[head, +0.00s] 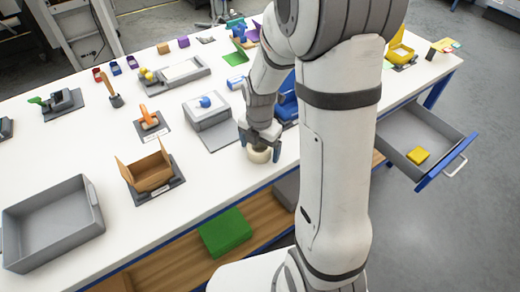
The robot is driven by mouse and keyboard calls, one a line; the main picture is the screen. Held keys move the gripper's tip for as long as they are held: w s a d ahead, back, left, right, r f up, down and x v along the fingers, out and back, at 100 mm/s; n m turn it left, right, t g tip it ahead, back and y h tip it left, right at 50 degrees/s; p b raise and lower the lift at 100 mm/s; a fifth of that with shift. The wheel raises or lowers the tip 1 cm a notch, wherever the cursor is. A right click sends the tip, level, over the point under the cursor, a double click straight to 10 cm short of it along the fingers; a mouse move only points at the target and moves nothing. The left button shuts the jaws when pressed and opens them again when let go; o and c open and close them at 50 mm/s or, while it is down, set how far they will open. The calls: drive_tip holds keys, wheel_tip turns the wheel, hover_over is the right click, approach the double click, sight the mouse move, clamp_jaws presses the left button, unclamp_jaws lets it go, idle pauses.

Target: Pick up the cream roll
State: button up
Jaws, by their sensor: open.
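The cream roll (259,155) sits on the white table near its front edge. My gripper (261,148) is right above it, pointing down, with its fingers around or just beside the roll's upper part. The jaws are open. The fingers and wrist hide the top of the roll, and I cannot tell whether they touch it.
A grey box with a blue item (208,122) stands left of my gripper, and a cardboard box (150,171) farther left. A grey bin (50,221) is at front left.

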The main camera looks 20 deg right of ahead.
drive_tip(key=c, duration=1.1)
drive_tip(key=shift+o, duration=0.2)
drive_tip(key=shift+r, duration=0.1)
